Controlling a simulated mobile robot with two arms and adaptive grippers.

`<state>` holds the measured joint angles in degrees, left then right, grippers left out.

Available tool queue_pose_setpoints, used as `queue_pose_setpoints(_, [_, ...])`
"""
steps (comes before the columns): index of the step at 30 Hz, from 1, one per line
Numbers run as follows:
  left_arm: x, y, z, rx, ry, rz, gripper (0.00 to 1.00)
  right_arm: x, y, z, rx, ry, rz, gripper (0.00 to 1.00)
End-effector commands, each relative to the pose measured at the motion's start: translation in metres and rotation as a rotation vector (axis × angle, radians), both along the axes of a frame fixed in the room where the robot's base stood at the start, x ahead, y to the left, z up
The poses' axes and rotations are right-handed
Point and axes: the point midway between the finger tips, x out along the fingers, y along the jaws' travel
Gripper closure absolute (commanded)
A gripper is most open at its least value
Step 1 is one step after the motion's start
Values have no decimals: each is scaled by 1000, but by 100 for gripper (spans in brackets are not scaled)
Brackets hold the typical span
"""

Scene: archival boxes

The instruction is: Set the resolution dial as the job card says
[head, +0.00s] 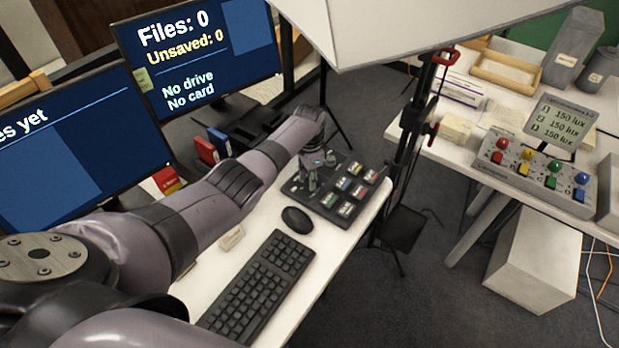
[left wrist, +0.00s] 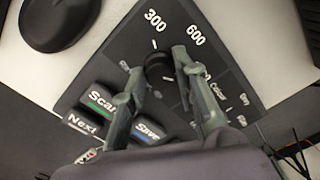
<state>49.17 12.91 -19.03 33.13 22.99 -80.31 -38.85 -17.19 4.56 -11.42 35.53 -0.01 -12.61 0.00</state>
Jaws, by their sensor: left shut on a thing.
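The black control panel (head: 326,208) lies on the white desk, with several buttons with coloured stripes. In the left wrist view, the dial (left wrist: 158,68) is a dark round knob on this panel (left wrist: 120,52), with "300" and "600" printed beyond it. Other markings are partly covered by a finger. Which mark the dial points to cannot be told. My left gripper (head: 312,176) is over the panel; in the left wrist view its fingers (left wrist: 156,70) are closed on the dial from both sides. My right gripper is out of view. No readable job card shows.
A mouse (head: 297,220) and keyboard (head: 258,285) lie in front of the panel. Monitors (head: 205,50) stand behind; one reads "Files: 0, Unsaved: 0, No drive, No card". A lamp stand (head: 412,140) stands right of the desk. A lux box (head: 535,178) is on another table.

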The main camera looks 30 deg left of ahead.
Motion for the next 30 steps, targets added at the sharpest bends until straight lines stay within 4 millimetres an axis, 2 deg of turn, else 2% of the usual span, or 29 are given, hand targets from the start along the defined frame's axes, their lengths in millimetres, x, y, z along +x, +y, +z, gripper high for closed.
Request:
queue_pose_setpoints(14, [0,1,0,1,0,-15,100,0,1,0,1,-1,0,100])
queue_pose_setpoints(15, [0,1,0,2,0,-15,72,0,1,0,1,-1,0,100])
queue_pose_setpoints(24, [0,0,0,1,-1,-14,52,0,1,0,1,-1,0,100])
queue_pose_setpoints(30, [0,0,0,1,-1,-13,52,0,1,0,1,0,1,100])
